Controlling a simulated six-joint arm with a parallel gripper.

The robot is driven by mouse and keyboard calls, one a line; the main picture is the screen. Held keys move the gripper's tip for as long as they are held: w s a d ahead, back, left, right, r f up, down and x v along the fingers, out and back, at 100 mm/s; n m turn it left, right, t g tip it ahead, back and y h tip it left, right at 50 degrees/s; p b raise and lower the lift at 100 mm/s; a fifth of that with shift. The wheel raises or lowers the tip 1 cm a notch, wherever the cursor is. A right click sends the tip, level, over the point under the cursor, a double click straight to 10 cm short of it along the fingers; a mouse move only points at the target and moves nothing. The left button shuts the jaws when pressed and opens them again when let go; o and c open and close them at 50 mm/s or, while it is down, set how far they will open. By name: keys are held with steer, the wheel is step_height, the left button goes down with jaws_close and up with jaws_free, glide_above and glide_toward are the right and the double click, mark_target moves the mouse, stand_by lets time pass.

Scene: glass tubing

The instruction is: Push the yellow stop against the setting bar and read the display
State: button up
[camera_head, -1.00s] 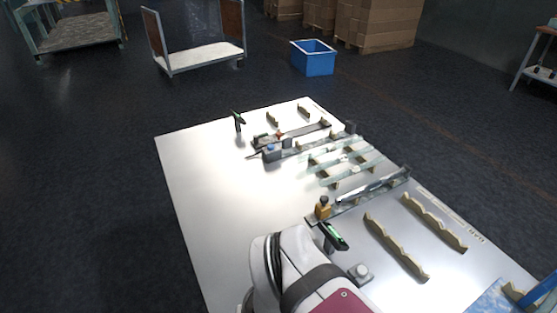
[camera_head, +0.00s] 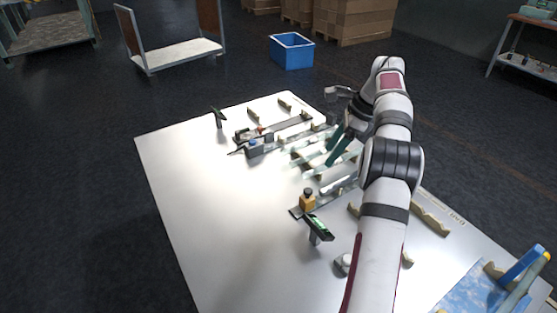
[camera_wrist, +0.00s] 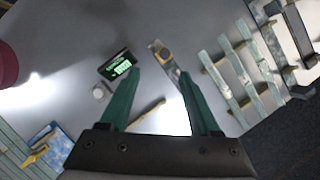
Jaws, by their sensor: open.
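The yellow stop (camera_head: 308,201), a yellow block with a dark knob, sits at the near left end of a rail (camera_head: 296,212). The stop also shows in the wrist view (camera_wrist: 165,55), just beyond my fingertips. The display (camera_head: 320,228) with green lit characters stands in front of the stop; in the wrist view (camera_wrist: 121,68) its characters are too small to read surely. My gripper (camera_head: 331,164) has two green fingers, open and empty, above the table and behind the stop; they also show in the wrist view (camera_wrist: 159,73). I cannot make out the setting bar surely; my arm hides part of the rail.
A white round-topped piece (camera_head: 344,262) is near the display. Glass tubes on racks (camera_head: 312,158) lie behind the stop. The table's left half (camera_head: 200,200) is clear.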

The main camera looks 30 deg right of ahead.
mark_target(308, 190)
steer(key=shift+m, duration=0.4)
steer(key=x, duration=0.5)
steer(key=d+x, duration=0.1)
steer(key=x, duration=0.4)
steer(key=d+x, duration=0.1)
steer(key=x, duration=0.5)
steer(key=shift+f, duration=0.4)
steer(key=c, duration=0.9)
steer(key=shift+d, duration=1.75)
steer(key=shift+c, duration=0.3)
steer(key=o, duration=1)
steer(key=shift+c, duration=0.2)
